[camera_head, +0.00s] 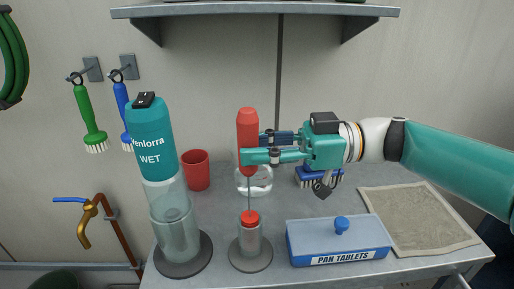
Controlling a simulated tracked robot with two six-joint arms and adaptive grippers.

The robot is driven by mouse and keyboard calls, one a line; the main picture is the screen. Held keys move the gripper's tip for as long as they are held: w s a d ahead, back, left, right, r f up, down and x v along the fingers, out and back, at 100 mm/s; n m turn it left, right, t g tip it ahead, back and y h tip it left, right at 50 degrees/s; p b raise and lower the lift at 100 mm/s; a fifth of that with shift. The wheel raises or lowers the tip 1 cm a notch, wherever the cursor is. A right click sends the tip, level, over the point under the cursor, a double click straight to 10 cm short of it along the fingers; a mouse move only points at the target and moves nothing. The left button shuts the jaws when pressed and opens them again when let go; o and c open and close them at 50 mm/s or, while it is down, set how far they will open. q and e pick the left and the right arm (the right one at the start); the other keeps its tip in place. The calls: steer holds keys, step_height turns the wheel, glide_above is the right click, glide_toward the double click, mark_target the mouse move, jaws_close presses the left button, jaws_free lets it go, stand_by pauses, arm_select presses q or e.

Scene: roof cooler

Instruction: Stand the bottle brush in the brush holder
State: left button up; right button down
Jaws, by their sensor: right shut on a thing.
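My right gripper (262,147) reaches in from the right and is shut on the red handle of the bottle brush (247,126). The brush is upright, with a thin stem running down from the handle. A red part (250,217) shows at the lower end of the stem, at the mouth of the brush holder. The brush holder (250,243) is a clear cup on a round grey base, standing on the grey counter directly below the gripper. I cannot tell how deep the brush's lower end sits in the cup. My left gripper is not in view.
A teal-and-clear canister marked WET (153,146) stands close left of the holder. A blue PAN TABLETS box (338,241) is close right. A beige cloth (418,220) lies right.

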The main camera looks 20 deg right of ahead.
steer(key=c, duration=0.8)
jaws_free()
steer(key=v, duration=1.2)
